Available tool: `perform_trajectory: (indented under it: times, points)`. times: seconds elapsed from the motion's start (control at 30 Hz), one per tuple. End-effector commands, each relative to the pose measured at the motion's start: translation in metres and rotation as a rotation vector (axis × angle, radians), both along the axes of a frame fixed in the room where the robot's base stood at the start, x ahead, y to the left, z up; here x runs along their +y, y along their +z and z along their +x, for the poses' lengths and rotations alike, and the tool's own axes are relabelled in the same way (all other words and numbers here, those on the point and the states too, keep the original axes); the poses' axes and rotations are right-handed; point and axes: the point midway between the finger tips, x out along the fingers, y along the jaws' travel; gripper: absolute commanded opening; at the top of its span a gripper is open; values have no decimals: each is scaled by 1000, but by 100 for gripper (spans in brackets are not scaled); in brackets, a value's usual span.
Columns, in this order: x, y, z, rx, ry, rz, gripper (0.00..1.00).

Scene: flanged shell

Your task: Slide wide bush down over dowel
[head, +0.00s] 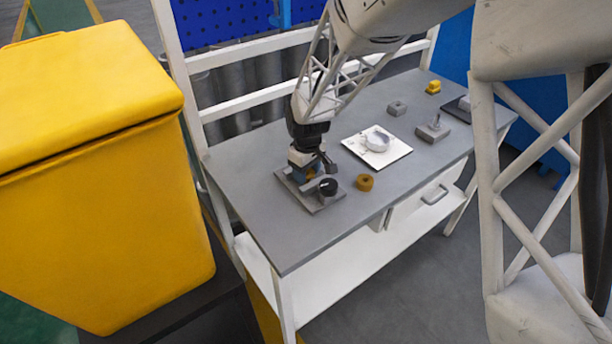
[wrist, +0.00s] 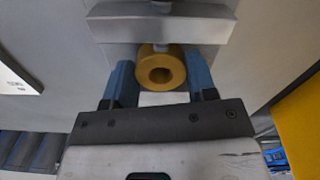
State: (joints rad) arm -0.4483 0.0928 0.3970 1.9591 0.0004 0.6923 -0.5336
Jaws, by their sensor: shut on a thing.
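My gripper (wrist: 160,85) is shut on a mustard-yellow ring, the wide bush (wrist: 160,80), between its two blue fingers in the wrist view. The bush's round bore faces the camera. A grey block (wrist: 160,28) lies just beyond it, with a short pale post end (wrist: 162,6) at the top edge. In the head view my gripper (head: 312,171) is low over a grey base plate (head: 325,204) at the table's near left end. The held bush is mostly hidden there. I cannot tell whether the dowel is inside the bush.
A white board (head: 390,154) with a round white part (head: 377,141), grey blocks (head: 433,129) and a yellow part (head: 433,87) lie farther right. A yellow bin (head: 90,180) stands left.

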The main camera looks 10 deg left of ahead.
Motion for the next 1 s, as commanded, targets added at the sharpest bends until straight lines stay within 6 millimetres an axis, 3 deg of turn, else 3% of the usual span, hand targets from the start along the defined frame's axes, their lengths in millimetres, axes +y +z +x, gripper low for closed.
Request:
perform_trajectory:
  times: [0.43, 1.0]
  points:
    - [0, 12, 1, -2, 0, 1, 20]
    - [0, 88, 0, -1, 0, 0, 20]
